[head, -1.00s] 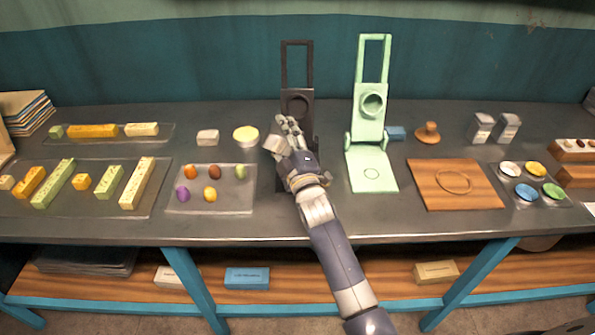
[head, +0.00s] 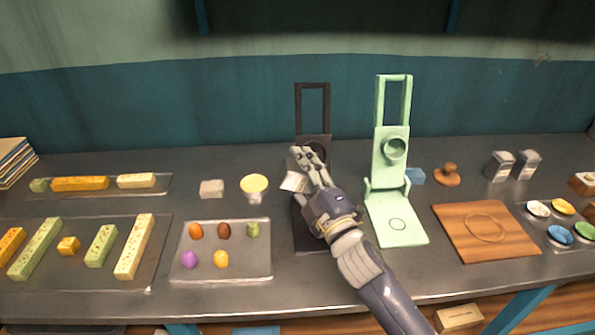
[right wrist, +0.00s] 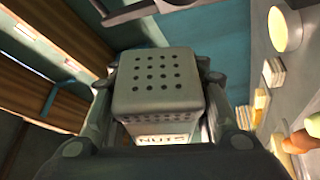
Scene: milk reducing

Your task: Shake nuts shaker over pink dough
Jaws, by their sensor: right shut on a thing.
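My right gripper (head: 308,170) is shut on the nuts shaker, in front of the black press. The shaker's pale side (head: 293,182) shows just left of the fingers. In the right wrist view the shaker (right wrist: 158,85) is a grey box with several dark holes in its end, and red "NUTS" lettering shows below. The gripper's fingers stand on both sides of it. A grey tray (head: 250,262) at the left holds purple (head: 189,259), orange, brown, green and yellow lumps. My left gripper is not in view.
A black press (head: 313,95) and a green press (head: 392,180) stand upright behind and right of the gripper. A wooden board (head: 455,245), a stamp (head: 447,175) and two grey shakers (head: 513,166) are at the right. Trays of bars (head: 135,245) are at the left.

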